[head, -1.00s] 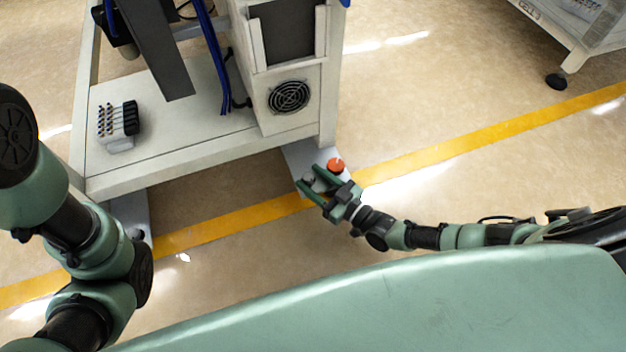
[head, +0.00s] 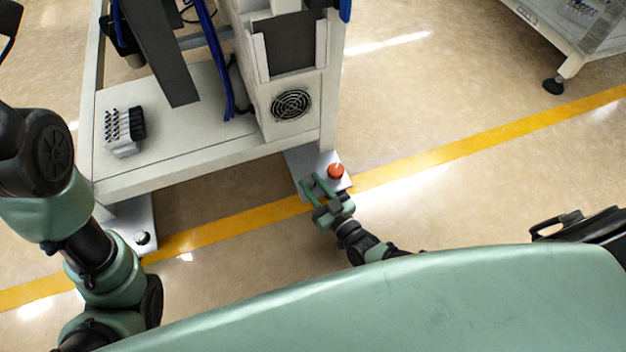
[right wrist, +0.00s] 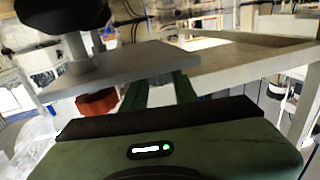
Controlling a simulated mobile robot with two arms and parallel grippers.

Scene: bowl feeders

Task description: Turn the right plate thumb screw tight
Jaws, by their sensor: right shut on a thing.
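The right plate (head: 300,160) is a flat grey plate under the right corner of the white machine frame. A red-orange knob (head: 335,171) stands on it. My right gripper (head: 316,181) reaches over the plate's near part, its green fingers left of the red knob and apart from it. The fingers are shut on the thumb screw, which they mostly hide. In the right wrist view the green fingers (right wrist: 160,92) pass behind the edge of the grey plate (right wrist: 135,66); the red knob (right wrist: 97,103) shows to their left. My left gripper is out of view.
A black round pad on a stem (right wrist: 82,50) is close by in the wrist view. The machine's fan box (head: 290,104) stands above the right plate.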

